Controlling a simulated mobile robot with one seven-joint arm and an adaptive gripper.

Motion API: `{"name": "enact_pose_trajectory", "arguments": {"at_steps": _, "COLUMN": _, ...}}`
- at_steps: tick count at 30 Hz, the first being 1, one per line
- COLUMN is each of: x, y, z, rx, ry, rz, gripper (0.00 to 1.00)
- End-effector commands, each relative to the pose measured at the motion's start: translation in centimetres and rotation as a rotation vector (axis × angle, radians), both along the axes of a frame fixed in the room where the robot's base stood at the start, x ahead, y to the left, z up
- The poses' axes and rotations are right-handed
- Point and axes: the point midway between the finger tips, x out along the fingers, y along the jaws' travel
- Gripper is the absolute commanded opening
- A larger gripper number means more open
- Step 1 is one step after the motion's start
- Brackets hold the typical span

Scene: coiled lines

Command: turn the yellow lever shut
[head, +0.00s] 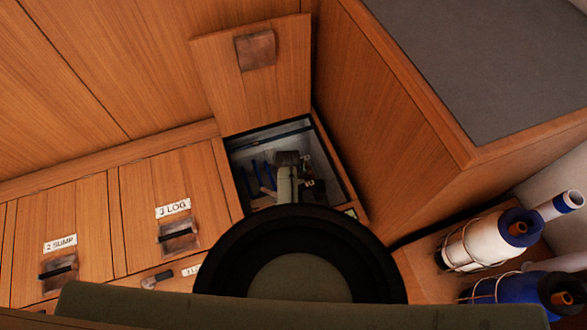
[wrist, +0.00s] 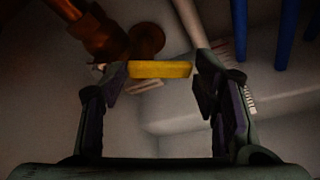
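The yellow lever (wrist: 160,69) shows in the wrist view as a short bar lying crosswise, just beyond and between the fingertips. My gripper (wrist: 156,84) is open, with one dark finger on each side and nothing clearly held. I cannot tell whether a fingertip touches the lever. A copper-coloured fitting (wrist: 146,40) is at the lever's upper left. In the head view my gripper (head: 287,159) is down inside the open floor locker (head: 240,158). My arm hides part of the locker, and I cannot make out the lever there.
Blue hoses (wrist: 286,30) stand at the wrist view's upper right, and a pale pipe (wrist: 190,22) runs nearer the lever. The raised wooden hatch (head: 250,85) stands behind the locker. A wooden bench side (head: 385,130) rises close on the right.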

Motion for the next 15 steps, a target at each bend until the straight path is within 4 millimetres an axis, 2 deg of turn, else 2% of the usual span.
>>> {"name": "enact_pose_trajectory", "arguments": {"at_steps": 7, "x": 0.00, "y": -0.03, "z": 0.00, "rx": 0.001, "ry": 0.000, "rz": -0.002, "gripper": 0.74}}
{"name": "enact_pose_trajectory", "arguments": {"at_steps": 15, "x": 0.01, "y": -0.01, "z": 0.05, "rx": 0.001, "ry": 0.000, "rz": -0.003, "gripper": 0.74}}
